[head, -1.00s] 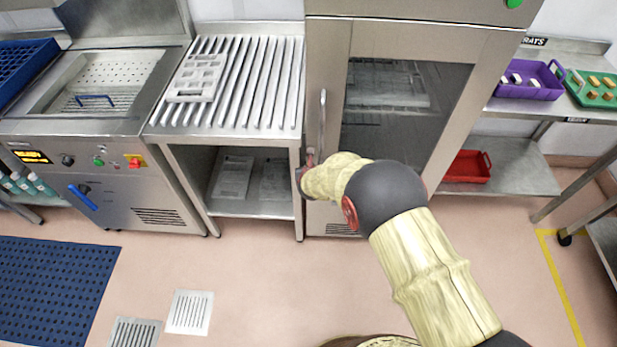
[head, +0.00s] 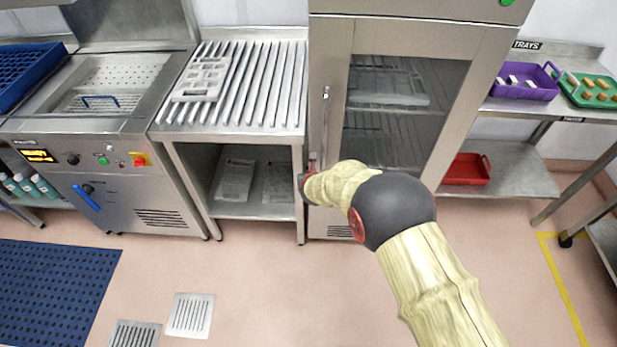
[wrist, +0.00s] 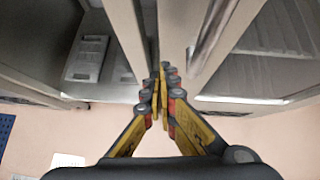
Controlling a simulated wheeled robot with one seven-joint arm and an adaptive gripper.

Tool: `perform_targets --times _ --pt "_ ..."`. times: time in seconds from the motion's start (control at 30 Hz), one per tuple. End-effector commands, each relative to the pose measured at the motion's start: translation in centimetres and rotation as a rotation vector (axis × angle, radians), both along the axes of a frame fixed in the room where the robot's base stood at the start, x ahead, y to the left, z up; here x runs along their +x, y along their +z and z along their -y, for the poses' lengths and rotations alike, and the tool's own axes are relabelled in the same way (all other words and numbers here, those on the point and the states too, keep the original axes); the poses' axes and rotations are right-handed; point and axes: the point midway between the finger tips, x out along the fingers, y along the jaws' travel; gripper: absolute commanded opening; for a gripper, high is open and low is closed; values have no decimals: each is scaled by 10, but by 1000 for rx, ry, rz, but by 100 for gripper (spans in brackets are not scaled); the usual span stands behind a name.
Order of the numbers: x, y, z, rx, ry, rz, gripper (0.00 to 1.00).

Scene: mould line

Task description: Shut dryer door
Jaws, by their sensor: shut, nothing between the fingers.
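The dryer is a tall steel cabinet in the middle of the head view. Its door (head: 337,85) has a dark glass pane and a vertical bar handle (head: 325,120) on its left side. The door looks flush or almost flush with the cabinet; I cannot tell whether a small gap is left. My gripper (head: 311,160) is at the door's lower left, below the handle, partly hidden by my arm. In the wrist view my gripper (wrist: 163,72) is shut and empty, its tips close to the door's edge (wrist: 193,45). Contact is not clear. The handle (wrist: 215,35) shows right of the tips.
A ribbed steel bench (head: 250,122) with a lower shelf stands close on the dryer's left. A side table holds a purple crate (head: 525,92) and a green tray (head: 588,103); a red tray (head: 465,180) sits below. The floor in front is clear.

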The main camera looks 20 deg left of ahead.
Motion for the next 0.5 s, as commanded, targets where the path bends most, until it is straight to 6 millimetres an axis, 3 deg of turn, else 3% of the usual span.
perform_targets --times 0.5 --pt "-51 49 11 1 1 -1 0"
